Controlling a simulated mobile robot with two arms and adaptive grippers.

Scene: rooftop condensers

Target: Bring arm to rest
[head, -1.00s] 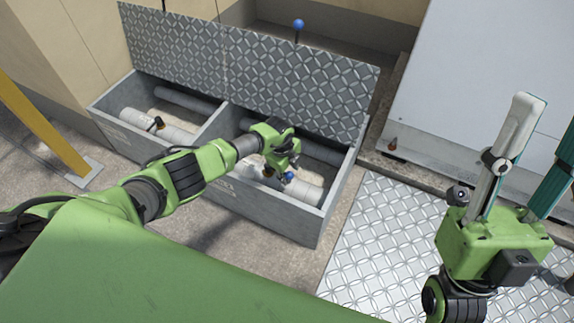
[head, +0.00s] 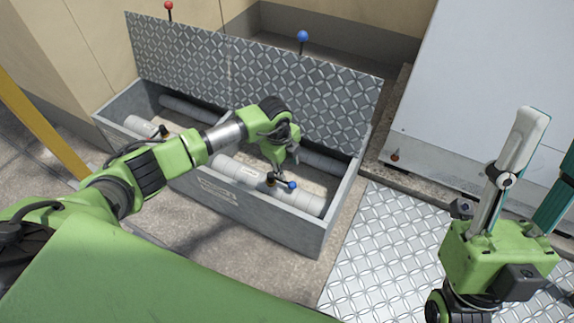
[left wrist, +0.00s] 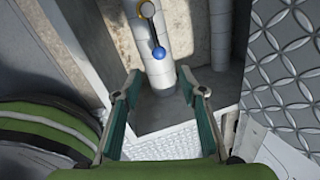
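My left gripper (head: 285,162) hangs over the right compartment of the open pit box, above a pipe valve with a blue-ended handle (head: 292,185). In the left wrist view its two fingers (left wrist: 162,82) are spread with nothing between them; the blue handle end (left wrist: 158,53) shows beyond the fingertips. In the head view I cannot tell for certain whether a finger touches the valve. My right gripper (head: 550,150) points up at the right, its two fingers apart and empty; one runs out of the frame.
The grey box (head: 250,205) has its tread-plate lids (head: 250,75) standing up behind, with red (head: 169,5) and blue (head: 302,36) knobs. Another valve (head: 163,131) sits in the left compartment. A yellow post (head: 40,125) stands left, a pale cabinet (head: 480,70) right.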

